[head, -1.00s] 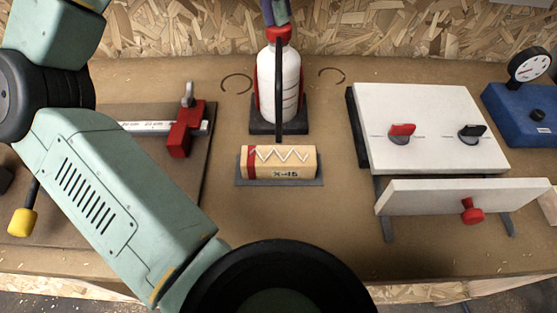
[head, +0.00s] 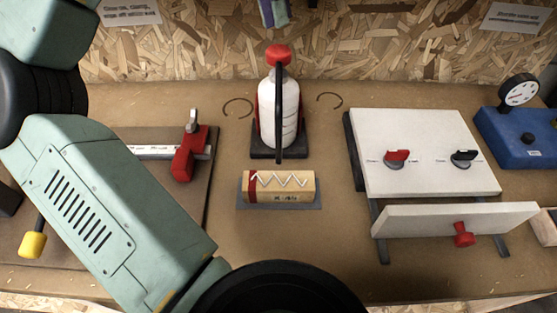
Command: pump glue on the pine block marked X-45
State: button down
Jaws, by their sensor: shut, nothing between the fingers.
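The pine block (head: 304,187) marked X-45 lies on a grey pad (head: 250,206) at the centre of the bench. It has a red band at its left end and a white zigzag of glue on top. The white glue bottle (head: 291,110), with a red pump top (head: 278,54), stands upright behind it on a dark base. A dark spout or bar runs down its front toward the block. My gripper (head: 274,21) shows only as shut coloured tips at the top edge, above and apart from the pump top. The rest of it is out of frame.
My arm covers the left side and bottom centre. A red clamp (head: 188,153) stands on a board at left. A white panel (head: 425,140) with red and black knobs, and an upright white plate (head: 420,221), stand at right. A blue gauge box (head: 520,142) is farther right.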

jog(key=shift+d+v, duration=0.15)
jog(key=shift+v, duration=0.7)
jog(key=shift+d+v, duration=0.15)
jog(key=shift+v, duration=0.7)
jog(key=shift+w, duration=0.15)
